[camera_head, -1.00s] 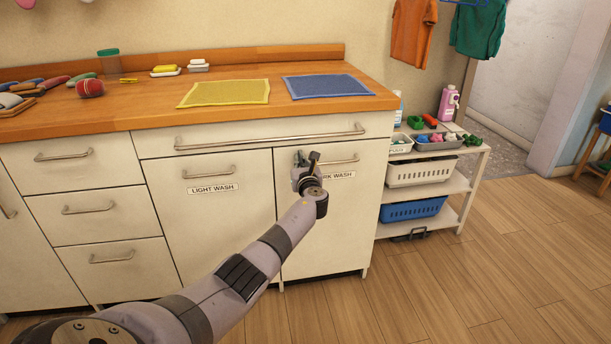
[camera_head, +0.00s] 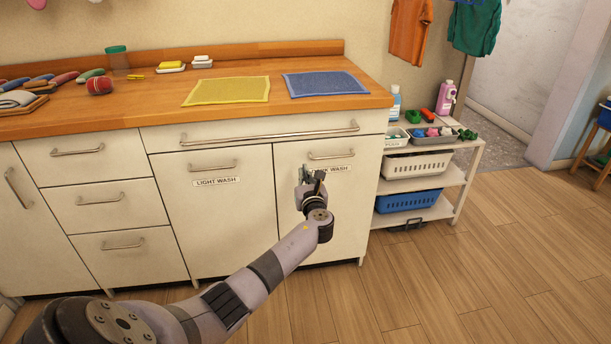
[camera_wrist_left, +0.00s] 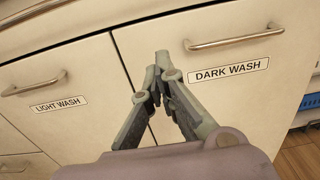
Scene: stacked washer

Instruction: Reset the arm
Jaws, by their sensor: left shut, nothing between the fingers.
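My left arm (camera_head: 262,282) reaches in from the lower left in the head view. Its gripper (camera_head: 312,176) is in front of the right-hand cabinet door, beside the DARK WASH label (camera_head: 338,168), and covers part of that label. In the left wrist view the gripper fingers (camera_wrist_left: 160,65) meet at their tips, shut and empty. They point toward the cabinet front near the seam between the two doors. The DARK WASH handle (camera_wrist_left: 235,38) is to their right, apart from them. My right gripper is not in view.
The LIGHT WASH door (camera_head: 222,220) is shut, left of the DARK WASH door (camera_head: 330,230). A wooden counter (camera_head: 150,110) above holds a yellow mat (camera_head: 228,91) and a blue mat (camera_head: 325,84). A white shelf (camera_head: 455,178) with baskets stands at right. Open floor (camera_head: 480,275) lies in front.

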